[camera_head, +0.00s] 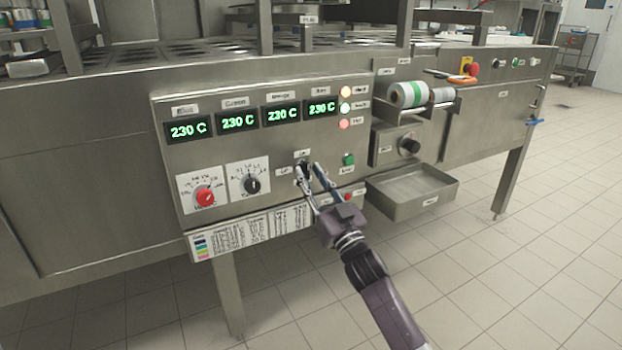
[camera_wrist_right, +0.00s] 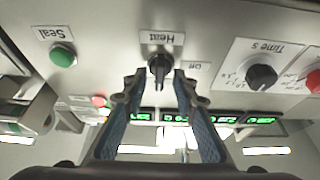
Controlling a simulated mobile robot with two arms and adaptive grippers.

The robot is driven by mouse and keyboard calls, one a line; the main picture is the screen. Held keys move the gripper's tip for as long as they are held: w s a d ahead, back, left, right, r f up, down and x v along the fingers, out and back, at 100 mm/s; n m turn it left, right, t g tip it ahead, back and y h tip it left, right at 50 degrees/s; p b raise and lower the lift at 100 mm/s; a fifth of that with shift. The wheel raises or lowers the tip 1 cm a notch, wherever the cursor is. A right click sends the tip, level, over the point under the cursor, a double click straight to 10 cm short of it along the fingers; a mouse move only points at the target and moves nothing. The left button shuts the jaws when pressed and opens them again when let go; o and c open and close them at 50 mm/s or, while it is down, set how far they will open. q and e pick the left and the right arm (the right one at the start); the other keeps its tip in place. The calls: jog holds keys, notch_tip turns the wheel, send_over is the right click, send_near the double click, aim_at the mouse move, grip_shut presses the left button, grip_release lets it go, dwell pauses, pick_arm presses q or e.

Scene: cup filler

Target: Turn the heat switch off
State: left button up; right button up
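In the head view the heat switch (camera_head: 304,164) is partly covered by my fingers. My right gripper (camera_head: 308,174) is open, its fingertips at the panel by the switch. In the wrist view the right gripper (camera_wrist_right: 160,82) has one fingertip on each side of the knob. I cannot tell whether they touch it. My left gripper is not in view.
A red-centred dial (camera_head: 204,196) and a black timer dial (camera_head: 252,185) are left of the switch. A green Seal button (camera_head: 348,159) and a red button are to its right. Displays reading 230 C (camera_head: 237,122) are above. A steel tray (camera_head: 412,192) juts out at right.

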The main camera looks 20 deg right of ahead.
grip_shut()
